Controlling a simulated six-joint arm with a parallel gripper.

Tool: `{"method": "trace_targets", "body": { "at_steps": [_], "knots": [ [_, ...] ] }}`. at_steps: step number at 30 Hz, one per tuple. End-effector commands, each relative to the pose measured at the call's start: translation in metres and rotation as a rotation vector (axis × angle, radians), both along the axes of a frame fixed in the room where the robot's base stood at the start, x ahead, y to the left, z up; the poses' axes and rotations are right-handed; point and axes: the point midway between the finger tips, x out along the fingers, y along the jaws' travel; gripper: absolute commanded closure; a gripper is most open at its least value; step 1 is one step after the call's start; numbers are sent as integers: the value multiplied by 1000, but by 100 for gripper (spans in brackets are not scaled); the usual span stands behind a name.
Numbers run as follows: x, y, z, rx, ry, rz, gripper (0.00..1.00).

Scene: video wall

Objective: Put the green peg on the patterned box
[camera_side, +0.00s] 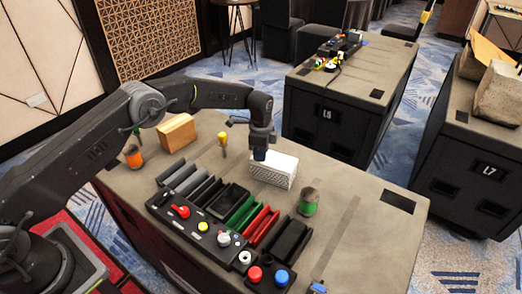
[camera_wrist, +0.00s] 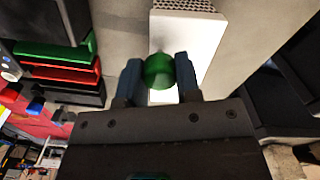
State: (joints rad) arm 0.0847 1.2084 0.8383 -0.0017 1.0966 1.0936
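The patterned box (camera_side: 273,169) is white with a perforated side and stands on the table. It also shows in the wrist view (camera_wrist: 203,35), with its smooth white top under my gripper. My gripper (camera_side: 260,156) points down at the box's left end in the side view. In the wrist view its two blue fingers (camera_wrist: 159,76) are shut on the round green peg (camera_wrist: 159,70), seen end-on against the white top. In the side view the fingers hide the peg. I cannot tell whether the peg touches the box.
A green-banded can (camera_side: 308,202) stands right of the box. A yellow-topped peg (camera_side: 222,141), a wooden block (camera_side: 177,132) and an orange cylinder (camera_side: 133,157) stand to the left. Slotted racks (camera_side: 240,213) and a button panel (camera_side: 203,228) lie in front.

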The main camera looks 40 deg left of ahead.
Motion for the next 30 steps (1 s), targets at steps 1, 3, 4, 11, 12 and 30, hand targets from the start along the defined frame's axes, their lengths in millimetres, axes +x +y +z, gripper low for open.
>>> {"method": "trace_targets", "body": {
  "at_steps": [1, 3, 4, 11, 12, 30],
  "knots": [
    [0, 0, 0, 0, 0, 0, 64],
    [0, 0, 0, 0, 0, 0, 57],
    [0, 0, 0, 0, 0, 0, 54],
    [0, 0, 0, 0, 0, 0, 44],
    [0, 0, 0, 0, 0, 0, 44],
    [1, 0, 88, -1, -4, 0, 44]
  ]
}}
